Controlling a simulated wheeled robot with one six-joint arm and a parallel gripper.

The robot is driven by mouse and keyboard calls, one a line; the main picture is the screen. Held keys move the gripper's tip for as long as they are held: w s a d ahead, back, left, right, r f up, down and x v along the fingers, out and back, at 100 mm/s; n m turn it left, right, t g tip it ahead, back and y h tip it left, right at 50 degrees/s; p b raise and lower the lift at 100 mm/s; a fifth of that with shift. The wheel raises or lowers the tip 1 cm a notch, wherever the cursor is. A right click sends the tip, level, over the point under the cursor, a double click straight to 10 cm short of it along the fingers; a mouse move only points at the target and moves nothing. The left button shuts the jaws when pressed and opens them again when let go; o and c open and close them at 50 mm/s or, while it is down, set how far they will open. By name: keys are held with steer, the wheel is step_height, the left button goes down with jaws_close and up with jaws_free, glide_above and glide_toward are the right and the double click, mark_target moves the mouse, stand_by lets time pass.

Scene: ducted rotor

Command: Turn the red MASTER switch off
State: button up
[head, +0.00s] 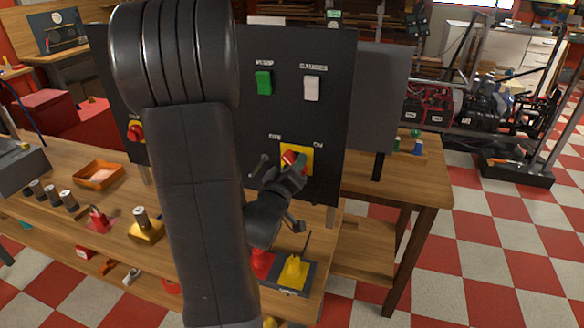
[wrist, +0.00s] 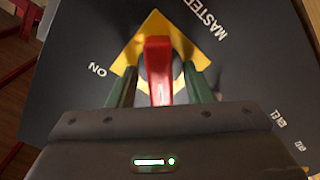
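The red MASTER switch handle (wrist: 159,70) stands out from a yellow diamond-looking plate (wrist: 150,28) on a dark panel (wrist: 240,75) in the wrist view. The printed word MASTER is to its upper right and ON to its left. My gripper (wrist: 160,85) has its green fingers on both sides of the red handle, with narrow gaps showing, so it is open around it. In the head view, my gripper (head: 294,166) is at the panel, in front of the yellow plate (head: 305,150). It partly hides the red handle (head: 289,157) there.
A green switch (head: 263,83) and a white switch (head: 312,88) are higher on the panel. A red knob on yellow (head: 136,131) is at its left. The bench (head: 70,160) holds an orange tray (head: 98,174) and several small parts. A yellow part (head: 293,270) stands below my gripper.

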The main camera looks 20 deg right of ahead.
steer(key=b+v, duration=0.1)
steer(key=v, duration=1.3)
steer(key=shift+w+d, duration=0.1)
steer(key=p+x, duration=0.1)
steer(key=x, duration=1.2)
steer(key=shift+w+d, duration=0.25)
steer(key=shift+w, duration=0.05)
